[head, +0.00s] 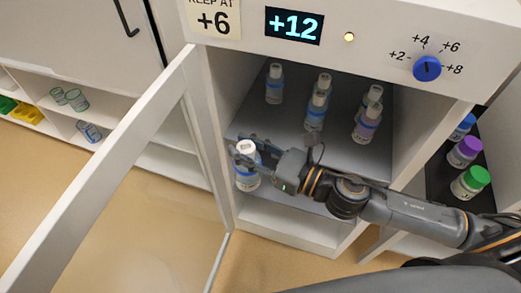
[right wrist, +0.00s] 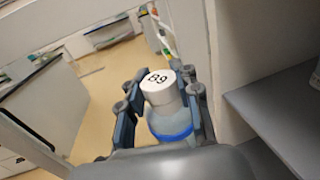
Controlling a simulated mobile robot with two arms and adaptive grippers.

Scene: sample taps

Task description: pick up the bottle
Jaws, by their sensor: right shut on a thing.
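A white-capped bottle with a blue-banded label (head: 246,177) is at the front left of the open cabinet, by the door's hinge side. Its cap reads "B9" in the right wrist view (right wrist: 160,86). My right gripper (head: 246,158) is shut on this bottle, with a finger on either side of it in the right wrist view (right wrist: 160,112). The bottle looks upright in the head view; whether its base touches anything is hard to tell. My left gripper does not show.
Several similar bottles (head: 275,84) stand on the cabinet shelf (head: 345,152) behind. The glass cabinet door (head: 110,158) stands open at the left. Above, a display (head: 293,25) reads "+12" beside a blue dial (head: 427,68). Bottles with colored caps (head: 471,182) stand at the right.

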